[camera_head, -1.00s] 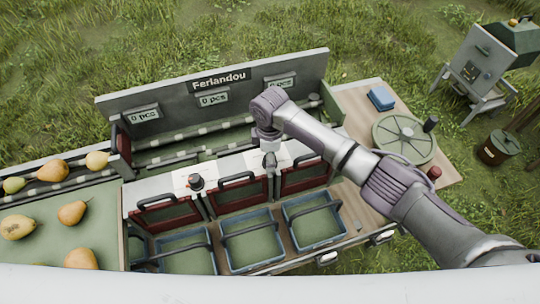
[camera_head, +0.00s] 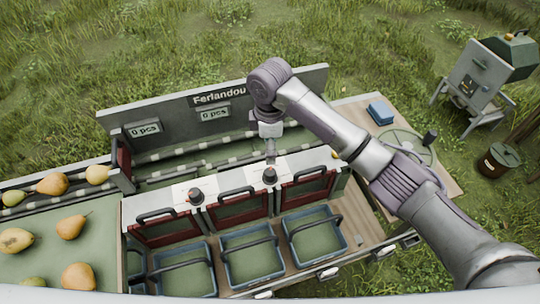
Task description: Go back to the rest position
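My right arm comes in from the right and reaches over the sorting machine. My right gripper (camera_head: 270,155) points down just behind a dark knob (camera_head: 269,175) on the white top of the machine. It looks narrow and small, and I cannot tell whether its fingers are open or shut. No held thing shows in it. My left gripper is not in view.
The machine has red-framed doors with handles, and blue crates (camera_head: 228,275) stand in front. A second knob (camera_head: 196,196) sits further left. Several pears (camera_head: 70,227) lie on the left. A round slotted wheel (camera_head: 425,152) and a blue box (camera_head: 380,113) are on the right.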

